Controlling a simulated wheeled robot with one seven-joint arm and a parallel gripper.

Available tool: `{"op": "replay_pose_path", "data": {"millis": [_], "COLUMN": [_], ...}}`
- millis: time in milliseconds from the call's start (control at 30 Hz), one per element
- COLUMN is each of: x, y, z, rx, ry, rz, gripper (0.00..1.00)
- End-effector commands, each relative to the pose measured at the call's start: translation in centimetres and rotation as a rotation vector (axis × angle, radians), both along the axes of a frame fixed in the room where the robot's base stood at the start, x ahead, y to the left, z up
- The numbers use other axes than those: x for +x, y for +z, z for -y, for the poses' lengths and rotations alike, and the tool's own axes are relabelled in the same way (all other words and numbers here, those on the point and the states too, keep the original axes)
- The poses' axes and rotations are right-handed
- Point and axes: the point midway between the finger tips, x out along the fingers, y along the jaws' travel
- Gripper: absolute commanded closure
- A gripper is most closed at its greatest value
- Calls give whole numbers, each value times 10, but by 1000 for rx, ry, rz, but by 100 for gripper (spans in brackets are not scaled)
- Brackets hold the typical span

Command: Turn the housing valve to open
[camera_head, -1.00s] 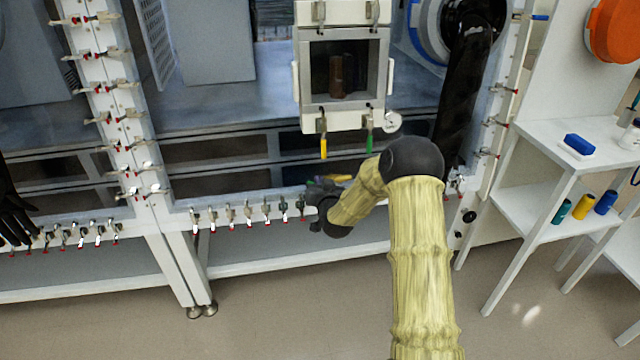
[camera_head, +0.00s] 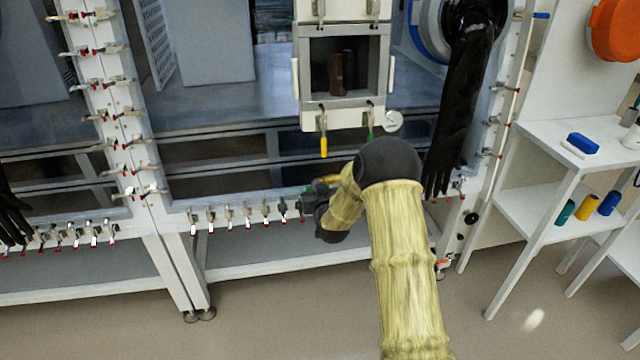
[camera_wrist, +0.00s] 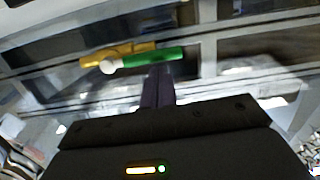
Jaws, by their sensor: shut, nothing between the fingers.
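A yellow lever (camera_wrist: 130,53) and a green lever (camera_wrist: 152,57) lie in line across the wrist view, with a pale round knob at the left. My gripper (camera_wrist: 158,72) is shut and empty, its fingertips at the lower edge of the green lever; whether they touch it I cannot tell. In the head view my gripper (camera_head: 306,204) is small and partly hidden by my arm, with yellow and green bits beside it. A yellow handle (camera_head: 324,147) and a green handle (camera_head: 370,134) hang below the open white box. Which one is the housing valve I cannot tell.
The white box (camera_head: 342,112) with a round gauge (camera_head: 393,121) stands above my gripper. A row of clamps (camera_head: 230,216) runs along the lower frame. A black glove (camera_head: 455,125) hangs at the right. An orange-handled fitting (camera_head: 443,263) sits low on the right post. White shelves (camera_head: 560,185) stand further right.

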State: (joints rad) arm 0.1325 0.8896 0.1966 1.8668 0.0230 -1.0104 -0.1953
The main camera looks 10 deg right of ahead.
Motion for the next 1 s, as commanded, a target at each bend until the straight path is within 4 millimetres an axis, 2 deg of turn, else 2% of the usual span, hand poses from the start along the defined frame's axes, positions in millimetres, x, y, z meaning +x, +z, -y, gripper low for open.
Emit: {"op": "replay_pose_path", "data": {"millis": [167,433,500,1000], "x": [0,-3,-17,-92], "y": [7,49,43,55], "z": [0,-1,-1,0], "rx": [1,-1,-1,-1], "ry": [0,1,1,0], "rz": [0,2,-3,0], "gripper": [100,100,100,100]}}
